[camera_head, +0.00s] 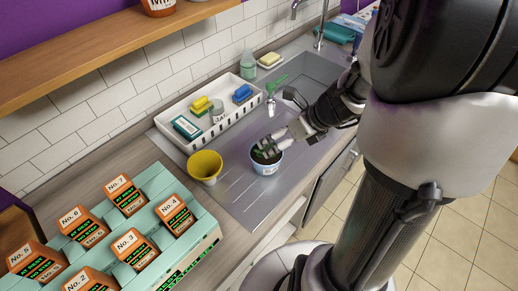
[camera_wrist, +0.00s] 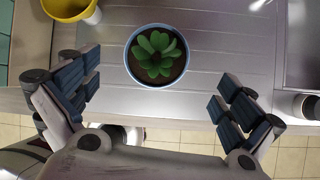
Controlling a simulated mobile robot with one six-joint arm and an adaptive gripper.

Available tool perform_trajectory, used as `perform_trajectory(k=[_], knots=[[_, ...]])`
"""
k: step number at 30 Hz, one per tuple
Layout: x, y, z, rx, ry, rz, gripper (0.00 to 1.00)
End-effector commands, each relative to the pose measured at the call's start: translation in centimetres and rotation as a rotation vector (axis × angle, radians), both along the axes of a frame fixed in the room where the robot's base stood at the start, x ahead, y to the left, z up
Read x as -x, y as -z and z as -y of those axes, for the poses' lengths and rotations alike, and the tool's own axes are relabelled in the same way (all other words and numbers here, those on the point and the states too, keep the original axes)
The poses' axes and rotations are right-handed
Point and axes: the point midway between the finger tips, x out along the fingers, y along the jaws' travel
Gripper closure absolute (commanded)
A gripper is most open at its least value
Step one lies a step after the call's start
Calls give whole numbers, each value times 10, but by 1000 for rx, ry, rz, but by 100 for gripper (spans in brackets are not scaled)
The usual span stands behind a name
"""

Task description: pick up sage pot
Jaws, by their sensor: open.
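The sage pot (camera_head: 267,168) is a small pale blue-and-white pot with a green leafy plant. It stands upright on the metal drainboard, in front of the sink basin. In the wrist view the pot (camera_wrist: 157,84) shows from above, with a blue rim, dark soil and bright green rounded leaves. My gripper (camera_head: 274,146) is above the pot, and its fingers partly cover the plant in the head view. In the wrist view my gripper (camera_wrist: 155,88) is open, with one finger on each side of the pot and visible gaps. Nothing is held.
A yellow pot (camera_head: 205,168) stands close to the left of the sage pot. A white tray (camera_head: 236,124) with sponges and a jar lies behind. A teal rack of orange breakers (camera_head: 211,232) stands at the front left.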

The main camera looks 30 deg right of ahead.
Motion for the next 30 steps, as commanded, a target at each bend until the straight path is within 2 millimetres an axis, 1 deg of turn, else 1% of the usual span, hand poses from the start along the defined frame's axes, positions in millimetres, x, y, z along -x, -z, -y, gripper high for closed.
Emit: perform_trajectory(k=[1,3,6,11,14,22,25,30], knots=[[-5,14,-3,0,-3,-2,0],[-11,23,-6,0,-4,-1,0],[-16,31,-8,2,-3,0,0],[-20,36,-10,2,-2,1,0],[-22,42,-11,3,-3,1,0],[-37,77,-21,2,-3,0,0],[-40,81,-23,3,-2,0,0],[-40,79,-22,3,-2,1,0]])
